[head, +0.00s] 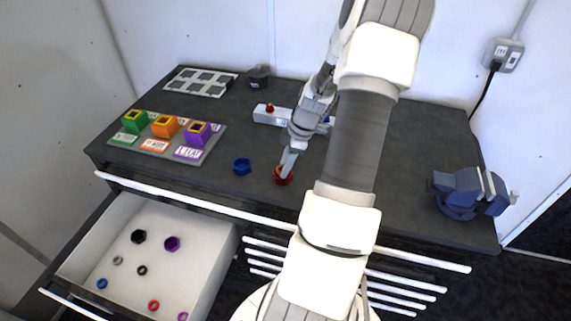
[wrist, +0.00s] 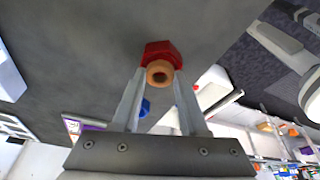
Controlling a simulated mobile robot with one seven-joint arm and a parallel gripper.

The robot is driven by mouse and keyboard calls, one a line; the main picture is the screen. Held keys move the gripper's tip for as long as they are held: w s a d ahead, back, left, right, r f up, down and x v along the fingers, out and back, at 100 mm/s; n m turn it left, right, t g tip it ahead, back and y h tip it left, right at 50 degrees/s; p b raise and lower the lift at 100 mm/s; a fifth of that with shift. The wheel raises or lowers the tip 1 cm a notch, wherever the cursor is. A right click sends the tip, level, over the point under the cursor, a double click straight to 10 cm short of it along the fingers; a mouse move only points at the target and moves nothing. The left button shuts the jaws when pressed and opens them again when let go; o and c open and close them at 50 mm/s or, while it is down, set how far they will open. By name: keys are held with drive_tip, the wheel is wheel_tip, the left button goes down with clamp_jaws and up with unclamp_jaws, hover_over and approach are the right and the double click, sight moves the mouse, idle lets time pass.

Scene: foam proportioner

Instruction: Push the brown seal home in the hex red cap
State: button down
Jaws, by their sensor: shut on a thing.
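The hex red cap (head: 283,177) stands on the dark bench top near its front edge. It also shows in the wrist view (wrist: 158,48), just beyond the fingertips. The brown seal (wrist: 160,73) is a ring with a dark hole, between my fingertips at the near face of the red cap. It appears to touch the cap; how deep it sits I cannot tell. My gripper (wrist: 161,76) is shut on the brown seal. In the head view my gripper (head: 287,165) points down at the red cap, and the seal cannot be made out there.
A blue hex cap (head: 242,166) stands left of the red cap. A labelled board (head: 210,146) with green, orange and purple boxes lies farther left. A pale block (head: 270,117) is behind, a blue vise (head: 470,193) at right. An open drawer (head: 205,262) holds several caps and rings.

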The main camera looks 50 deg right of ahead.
drive_tip(key=shift+c, duration=0.2)
unclamp_jaws()
idle(0.3)
drive_tip(key=shift+r, duration=0.1)
drive_tip(key=shift+r+p, duration=1.95)
drive_tip(key=shift+r, duration=1)
